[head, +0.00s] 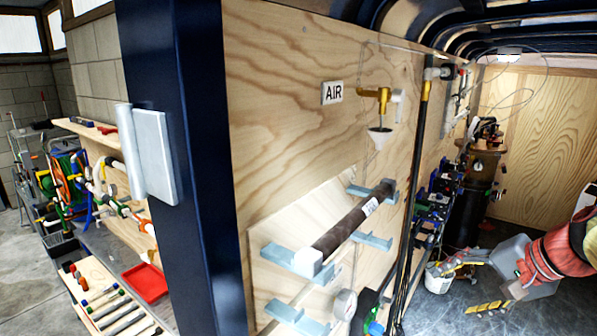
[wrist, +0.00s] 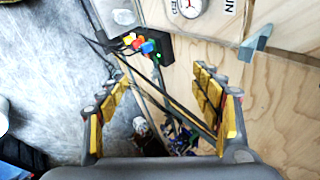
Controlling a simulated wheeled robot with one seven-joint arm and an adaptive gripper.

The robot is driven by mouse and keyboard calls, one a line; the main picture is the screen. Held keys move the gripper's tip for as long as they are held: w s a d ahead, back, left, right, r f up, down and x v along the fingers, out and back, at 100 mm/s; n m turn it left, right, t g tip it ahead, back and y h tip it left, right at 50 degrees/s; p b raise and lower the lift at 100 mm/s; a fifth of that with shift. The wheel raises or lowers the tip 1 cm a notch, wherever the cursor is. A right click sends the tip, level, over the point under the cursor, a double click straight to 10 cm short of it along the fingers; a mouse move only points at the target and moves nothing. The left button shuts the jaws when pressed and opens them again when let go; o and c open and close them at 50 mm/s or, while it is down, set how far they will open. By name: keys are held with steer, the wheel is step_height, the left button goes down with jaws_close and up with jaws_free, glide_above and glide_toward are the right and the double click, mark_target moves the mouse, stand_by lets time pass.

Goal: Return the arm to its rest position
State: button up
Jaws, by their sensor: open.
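My arm, with red-orange sleeving, enters the head view from the right edge. My gripper (head: 471,285) is at the lower right of that view, with its yellow-padded fingers spread apart above the grey floor. In the wrist view my gripper (wrist: 165,100) is open, with nothing between its fingers. Beyond the fingers are the plywood wall (wrist: 275,110), the floor (wrist: 60,60) and a black box with coloured fittings (wrist: 145,44).
A dark cylinder (head: 350,222) with a light end cap lies across blue-grey wall brackets (head: 372,240). A gauge (head: 345,304) is below it. A white bucket (head: 438,280) stands by my gripper. A dark blue post (head: 180,150) and workbench with red tray (head: 146,283) are left.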

steer(key=s+a+f+n+g+h+b, duration=0.1)
steer(key=s+a+f+n+h, duration=0.1)
steer(key=s+a+f+n, duration=0.35)
steer(key=s+a+f+n+g+h, duration=0.1)
steer(key=s+a+f+n+h, duration=0.1)
steer(key=s+f, duration=0.65)
steer(key=s+a+r+n+t, duration=0.1)
steer(key=s+a+n, duration=0.1)
steer(key=s+a, duration=0.2)
steer(key=shift+s+a+r+n+b, duration=0.25)
steer(key=shift+s+a+n+b, duration=0.1)
steer(key=shift+a, duration=0.7)
stand_by(0.4)
